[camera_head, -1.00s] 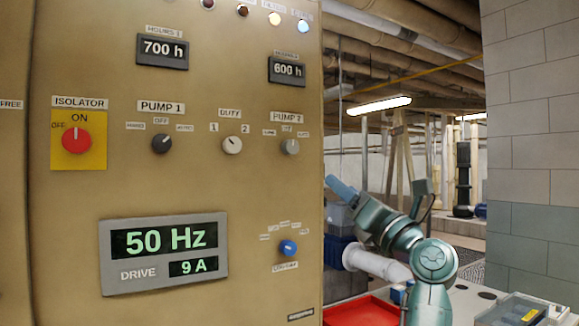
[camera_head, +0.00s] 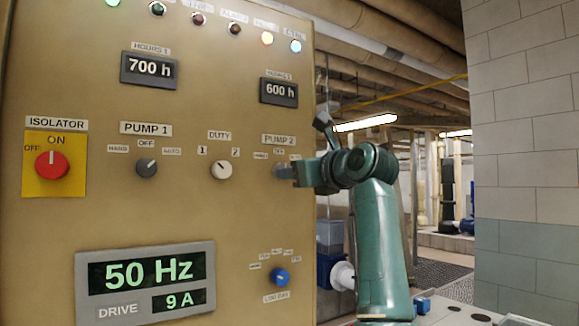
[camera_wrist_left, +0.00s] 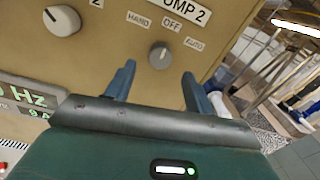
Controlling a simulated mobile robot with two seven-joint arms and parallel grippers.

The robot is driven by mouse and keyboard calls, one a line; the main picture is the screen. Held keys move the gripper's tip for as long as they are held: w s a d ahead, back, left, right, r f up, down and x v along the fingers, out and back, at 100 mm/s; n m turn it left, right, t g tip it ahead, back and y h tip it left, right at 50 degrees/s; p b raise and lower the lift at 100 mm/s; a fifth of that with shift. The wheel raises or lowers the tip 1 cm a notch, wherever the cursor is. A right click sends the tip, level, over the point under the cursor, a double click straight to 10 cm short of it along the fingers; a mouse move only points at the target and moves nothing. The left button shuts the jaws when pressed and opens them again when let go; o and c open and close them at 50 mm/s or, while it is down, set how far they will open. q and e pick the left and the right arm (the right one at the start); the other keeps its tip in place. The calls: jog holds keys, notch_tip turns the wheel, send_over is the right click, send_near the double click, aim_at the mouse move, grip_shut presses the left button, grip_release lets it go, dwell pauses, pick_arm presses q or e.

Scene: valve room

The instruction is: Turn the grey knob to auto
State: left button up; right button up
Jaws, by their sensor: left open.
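The grey PUMP 2 knob (camera_wrist_left: 160,55) is on the tan panel in the left wrist view, below the HAND, OFF and AUTO labels. Its light mark appears to point toward OFF. The AUTO label (camera_wrist_left: 194,43) is to its right. My left gripper (camera_wrist_left: 158,70) is open, its two blue fingers apart and pointing at the knob. The knob shows just beyond the fingertips, and I see no contact. In the head view my left gripper (camera_head: 288,172) is in front of the PUMP 2 switch and largely hides the knob. My right gripper is not in view.
The black PUMP 1 knob (camera_head: 146,167), white DUTY knob (camera_head: 221,170) and red isolator (camera_head: 52,165) are to the left on the panel. A blue knob (camera_head: 280,277) is below PUMP 2. A tiled wall (camera_head: 525,150) stands at the right.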

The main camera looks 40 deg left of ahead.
pick_arm(q)
jog(key=shift+p+x, duration=0.4)
jog(key=shift+x, duration=1.7)
jog(key=shift+c, duration=0.3)
jog(key=c, duration=0.9)
